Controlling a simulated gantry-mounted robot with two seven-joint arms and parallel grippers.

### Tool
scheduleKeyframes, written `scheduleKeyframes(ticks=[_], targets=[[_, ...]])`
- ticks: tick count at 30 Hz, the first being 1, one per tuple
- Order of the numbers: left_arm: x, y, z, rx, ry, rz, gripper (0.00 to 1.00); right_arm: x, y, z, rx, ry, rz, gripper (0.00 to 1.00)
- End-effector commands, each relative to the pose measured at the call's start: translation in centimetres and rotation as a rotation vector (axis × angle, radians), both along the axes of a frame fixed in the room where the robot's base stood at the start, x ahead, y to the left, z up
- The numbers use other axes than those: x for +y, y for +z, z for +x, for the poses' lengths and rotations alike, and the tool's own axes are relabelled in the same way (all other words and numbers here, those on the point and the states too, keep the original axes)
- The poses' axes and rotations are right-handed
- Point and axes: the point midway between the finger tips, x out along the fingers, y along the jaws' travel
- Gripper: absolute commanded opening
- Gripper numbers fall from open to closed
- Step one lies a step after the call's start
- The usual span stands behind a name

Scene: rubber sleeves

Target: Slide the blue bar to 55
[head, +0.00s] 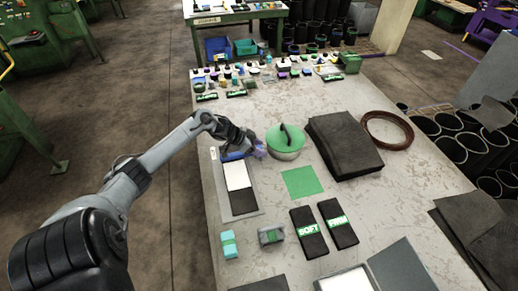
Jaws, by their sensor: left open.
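The blue bar (232,156) lies at the far end of a narrow grey board (252,213) with a white field and a black field. Only part of the bar shows below my left gripper (248,150). My left gripper is open and sits over or beside the bar's right part; I cannot tell whether it touches the bar. No readable 55 mark shows at this size. My right gripper is out of view.
A green-lidded pot (286,143) stands just right of my left gripper. Black sheets (343,145), a brown ring (387,130), a green square (301,181) and black SOFT and FIRM blocks (309,232) lie to the right. Small items line the table's far end.

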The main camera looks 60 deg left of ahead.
Motion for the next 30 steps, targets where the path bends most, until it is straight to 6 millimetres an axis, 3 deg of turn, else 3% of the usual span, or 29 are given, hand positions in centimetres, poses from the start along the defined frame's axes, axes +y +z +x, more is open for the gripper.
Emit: scheduleKeyframes(ticks=[9, 19, 26, 30], targets=[[0.0, -0.1, 0.1, 0.000, 0.000, 0.000, 0.52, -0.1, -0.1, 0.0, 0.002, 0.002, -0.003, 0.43], [0.0, -0.1, 0.1, 0.000, 0.000, 0.000, 0.01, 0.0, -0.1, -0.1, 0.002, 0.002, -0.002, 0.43], [0.1, -0.1, 0.1, 0.000, 0.001, 0.001, 0.00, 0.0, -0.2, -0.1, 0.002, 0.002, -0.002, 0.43], [1.5, -0.2, 0.7, 0.000, 0.003, 0.001, 0.00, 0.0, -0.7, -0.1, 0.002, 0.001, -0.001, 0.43]])
